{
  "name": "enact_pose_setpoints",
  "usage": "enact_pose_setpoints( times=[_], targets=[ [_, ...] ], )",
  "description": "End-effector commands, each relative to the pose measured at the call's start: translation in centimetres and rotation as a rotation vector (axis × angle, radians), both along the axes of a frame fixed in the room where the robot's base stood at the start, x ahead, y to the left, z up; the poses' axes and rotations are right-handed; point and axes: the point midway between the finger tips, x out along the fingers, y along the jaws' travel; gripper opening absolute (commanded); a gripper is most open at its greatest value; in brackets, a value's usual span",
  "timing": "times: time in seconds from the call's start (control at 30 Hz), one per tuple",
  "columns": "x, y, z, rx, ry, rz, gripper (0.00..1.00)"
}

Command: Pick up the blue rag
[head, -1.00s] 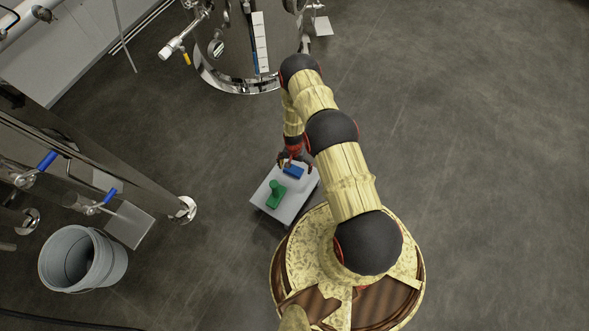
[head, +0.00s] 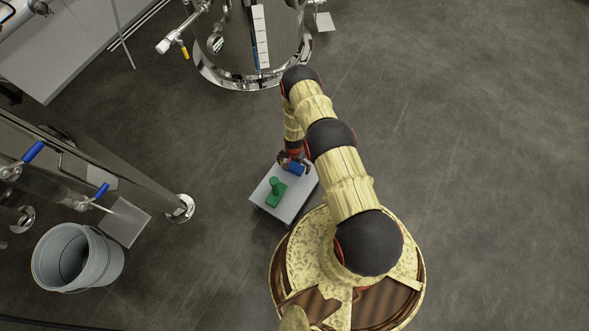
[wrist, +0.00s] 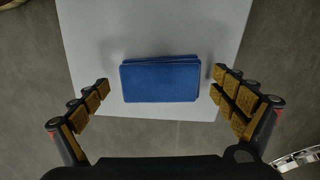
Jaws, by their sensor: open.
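The blue rag (wrist: 160,80) is a folded, flat rectangle on a light grey platform (wrist: 85,30). In the wrist view it lies between the two spread fingers of my gripper (wrist: 163,95), with a gap on each side. In the head view my gripper (head: 293,160) is over the far part of the platform (head: 290,207), and the rag (head: 295,169) shows beneath it, partly hidden. My gripper is open and holds nothing.
A green object (head: 276,191) with an upright part stands on the platform near the rag. A grey bucket (head: 78,258) stands on the floor at left. A shiny steel tank (head: 235,50) stands behind. The floor at right is clear.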

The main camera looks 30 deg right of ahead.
Motion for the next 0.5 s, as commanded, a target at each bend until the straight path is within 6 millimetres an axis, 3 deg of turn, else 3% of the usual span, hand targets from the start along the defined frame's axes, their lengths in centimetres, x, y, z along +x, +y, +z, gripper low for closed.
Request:
enact_pose_setpoints(
  times=[0.2, 0.5],
  targets=[
    [0.11, -0.03, 0.11, 0.000, -0.001, 0.000, 0.96],
    [0.10, -0.02, 0.10, 0.000, -0.001, 0.000, 0.79]
  ],
)
